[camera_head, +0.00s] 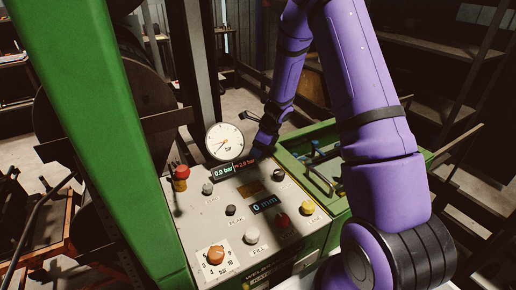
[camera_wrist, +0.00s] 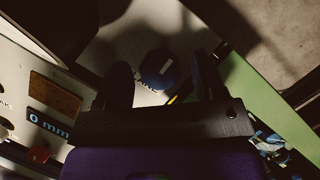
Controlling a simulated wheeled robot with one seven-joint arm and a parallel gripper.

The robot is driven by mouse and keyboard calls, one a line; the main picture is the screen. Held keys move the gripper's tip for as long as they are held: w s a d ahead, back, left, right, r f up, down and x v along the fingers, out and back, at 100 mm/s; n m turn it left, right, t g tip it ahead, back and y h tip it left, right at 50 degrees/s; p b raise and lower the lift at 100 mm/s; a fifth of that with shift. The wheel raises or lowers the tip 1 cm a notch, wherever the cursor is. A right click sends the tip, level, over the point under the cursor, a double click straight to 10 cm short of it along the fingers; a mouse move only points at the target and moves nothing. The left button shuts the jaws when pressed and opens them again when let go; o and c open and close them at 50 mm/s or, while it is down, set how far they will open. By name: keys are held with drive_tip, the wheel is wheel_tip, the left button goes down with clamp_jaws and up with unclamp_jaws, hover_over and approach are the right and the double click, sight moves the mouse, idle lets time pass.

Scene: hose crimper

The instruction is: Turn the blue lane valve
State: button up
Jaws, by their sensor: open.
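The blue lane valve (camera_wrist: 158,68) is a round, dark blue knob with a pale mark, seen in the wrist view. It sits on the grey panel (camera_wrist: 125,48) beside a partly hidden label. My gripper (camera_wrist: 161,72) is open, with one dark finger to the left of the knob and the other to its right. The knob shows in the gap between them, and I cannot tell whether either finger touches it. In the head view my gripper (camera_head: 266,138) is small and dark at the back of the panel, where I cannot make out the valve clearly.
The panel carries a pressure gauge (camera_head: 224,141), a pressure display (camera_head: 228,170), a "0 mm" display (camera_head: 264,205), a red-topped button (camera_head: 181,173), an orange knob (camera_head: 215,255) and several smaller knobs. A green tray (camera_head: 291,158) with loose items adjoins it. A green post (camera_head: 85,110) stands left.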

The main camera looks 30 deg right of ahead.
drive_tip(key=c, duration=0.9)
drive_tip(key=n, duration=0.2)
drive_tip(key=n+g+y, duration=0.1)
drive_tip(key=n, duration=0.2)
drive_tip(key=shift+g, duration=0.3)
drive_tip(key=n+g, duration=0.1)
drive_tip(key=n, duration=0.3)
drive_tip(key=shift+w+d+g, duration=0.1)
drive_tip(key=shift+w+g, duration=0.05)
drive_tip(key=shift+g, duration=0.25)
drive_tip(key=n, duration=0.2)
drive_tip(key=n+g, duration=0.1)
drive_tip(key=n, duration=0.1)
drive_tip(key=shift+n+g, duration=0.3)
drive_tip(key=shift+n, duration=0.1)
drive_tip(key=shift+n+g+h, duration=0.4)
drive_tip(key=shift+n+g, duration=0.3)
drive_tip(key=shift+n, duration=1.3)
